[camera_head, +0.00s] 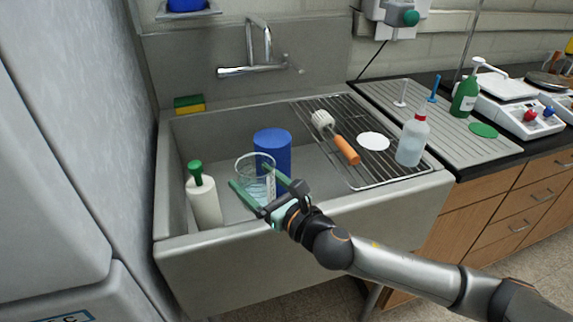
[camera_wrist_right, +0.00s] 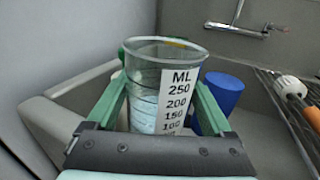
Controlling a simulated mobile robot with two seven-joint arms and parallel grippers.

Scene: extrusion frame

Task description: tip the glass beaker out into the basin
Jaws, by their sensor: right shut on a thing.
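The glass beaker (camera_head: 257,181) is clear, with a white millilitre scale and pale bluish liquid low inside. It also shows upright, or nearly so, in the right wrist view (camera_wrist_right: 160,85). My right gripper (camera_head: 255,182) is shut on it, with one green finger on each side. The beaker is over the basin (camera_head: 222,143), a grey sink, near its front wall. Its height above the basin floor is hard to tell. My left gripper is not in view.
A blue cylinder (camera_head: 272,147) stands in the basin just behind the beaker. A white bottle with a green top (camera_head: 203,200) stands at its left. A wire rack (camera_head: 340,113) covers the right side, holding a brush (camera_head: 337,138) and wash bottle (camera_head: 411,142). A tap (camera_head: 250,69) is behind.

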